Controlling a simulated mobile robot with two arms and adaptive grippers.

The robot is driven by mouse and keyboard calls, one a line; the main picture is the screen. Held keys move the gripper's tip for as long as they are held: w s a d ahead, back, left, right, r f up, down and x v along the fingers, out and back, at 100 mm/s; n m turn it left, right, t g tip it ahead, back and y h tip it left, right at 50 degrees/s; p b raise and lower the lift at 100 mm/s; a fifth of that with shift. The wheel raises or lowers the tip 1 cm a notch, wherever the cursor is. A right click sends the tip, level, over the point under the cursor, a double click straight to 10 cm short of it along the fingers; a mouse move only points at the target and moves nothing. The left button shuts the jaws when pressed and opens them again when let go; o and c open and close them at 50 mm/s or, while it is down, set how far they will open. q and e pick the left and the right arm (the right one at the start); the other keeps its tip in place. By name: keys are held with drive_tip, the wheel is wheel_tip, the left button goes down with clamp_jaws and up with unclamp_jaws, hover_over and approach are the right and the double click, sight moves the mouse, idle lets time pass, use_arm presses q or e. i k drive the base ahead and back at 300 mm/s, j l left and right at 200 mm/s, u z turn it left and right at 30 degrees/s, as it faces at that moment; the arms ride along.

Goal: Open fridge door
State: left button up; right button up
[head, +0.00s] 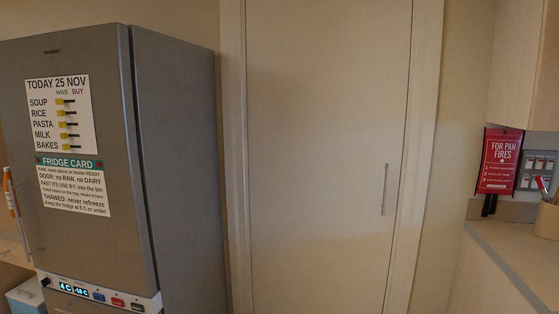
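The fridge (105,165) is a tall grey unit on the left side of the head view. Its front door (112,60) looks shut, flush with the body. A thin vertical handle (22,225) runs along the door's left edge. A shopping list (61,115) and a fridge card (73,186) are on the door. Below the door is a control strip (95,291) with lit displays and several buttons. The fridge's lower part is cut off by the frame. Neither of my grippers is in view.
A tall pale door (325,150) with a vertical handle (385,190) stands right of the fridge. A counter (515,255) is at the right, with a red fire-blanket pouch (500,160) on the wall.

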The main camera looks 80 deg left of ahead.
sight(82, 210)
drive_tip(key=u, duration=4.1)
